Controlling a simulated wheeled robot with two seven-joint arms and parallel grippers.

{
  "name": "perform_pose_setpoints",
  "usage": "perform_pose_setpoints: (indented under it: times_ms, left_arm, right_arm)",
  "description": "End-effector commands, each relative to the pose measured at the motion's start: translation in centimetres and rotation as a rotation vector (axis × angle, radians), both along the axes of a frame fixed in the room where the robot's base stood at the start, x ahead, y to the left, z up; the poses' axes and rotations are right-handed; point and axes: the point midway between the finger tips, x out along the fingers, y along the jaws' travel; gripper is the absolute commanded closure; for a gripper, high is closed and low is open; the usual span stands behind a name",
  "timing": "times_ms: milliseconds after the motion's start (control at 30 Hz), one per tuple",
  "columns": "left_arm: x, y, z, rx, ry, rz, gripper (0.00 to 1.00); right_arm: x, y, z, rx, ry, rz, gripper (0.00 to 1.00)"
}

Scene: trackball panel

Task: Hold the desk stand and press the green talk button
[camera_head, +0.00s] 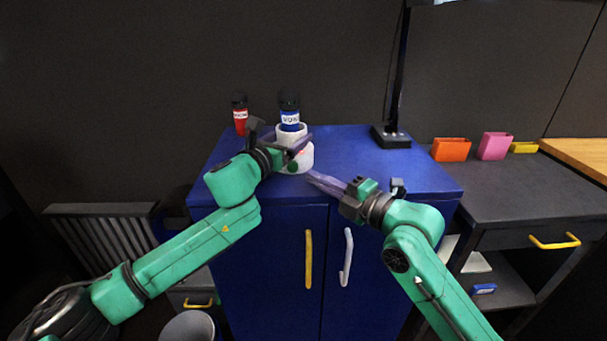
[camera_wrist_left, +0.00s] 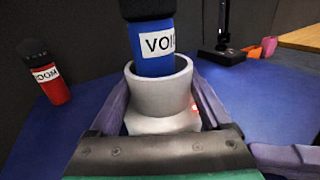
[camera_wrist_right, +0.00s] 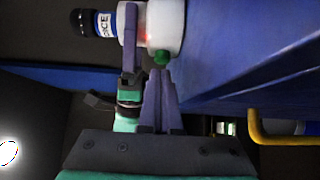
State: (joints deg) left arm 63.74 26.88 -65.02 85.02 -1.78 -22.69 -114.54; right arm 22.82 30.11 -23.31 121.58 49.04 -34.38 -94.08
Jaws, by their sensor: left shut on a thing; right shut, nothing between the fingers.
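The white desk stand (camera_head: 303,158) is upright on the blue cabinet top. A blue microphone with a black head (camera_head: 290,117) stands in its cup. My left gripper (camera_head: 296,144) is shut on the stand, one finger on each side of its cup (camera_wrist_left: 160,93). The green talk button (camera_wrist_right: 161,57) is low on the stand and also shows in the head view (camera_head: 293,167). A small red light glows on the stand. My right gripper (camera_wrist_right: 160,76) is shut and empty, its tips very close to the button; I cannot tell if they touch.
A red microphone (camera_head: 240,115) stands at the back left of the cabinet top (camera_head: 350,150). A black lamp base (camera_head: 391,137) is at the back right. Orange (camera_head: 451,149) and pink (camera_head: 494,146) holders sit on the dark side desk.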

Motion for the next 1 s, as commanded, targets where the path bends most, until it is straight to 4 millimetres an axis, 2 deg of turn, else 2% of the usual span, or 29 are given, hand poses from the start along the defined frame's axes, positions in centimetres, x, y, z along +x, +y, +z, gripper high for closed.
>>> perform_pose_setpoints:
  times_ms: [100,300,1000]
  left_arm:
    - [0.0,-0.1,-0.3,0.001,0.004,-0.001,0.62]
    - [0.0,0.0,-0.3,0.002,0.005,0.001,0.62]
    - [0.1,0.1,-0.4,0.004,0.006,0.004,0.62]
  right_arm:
    - [-1.6,-1.2,-0.2,-0.003,0.004,0.003,1.0]
    - [-2.8,-2.0,-0.2,0.0,0.007,0.009,1.0]
    - [-2.9,-1.9,-0.2,0.001,0.009,0.01,1.0]
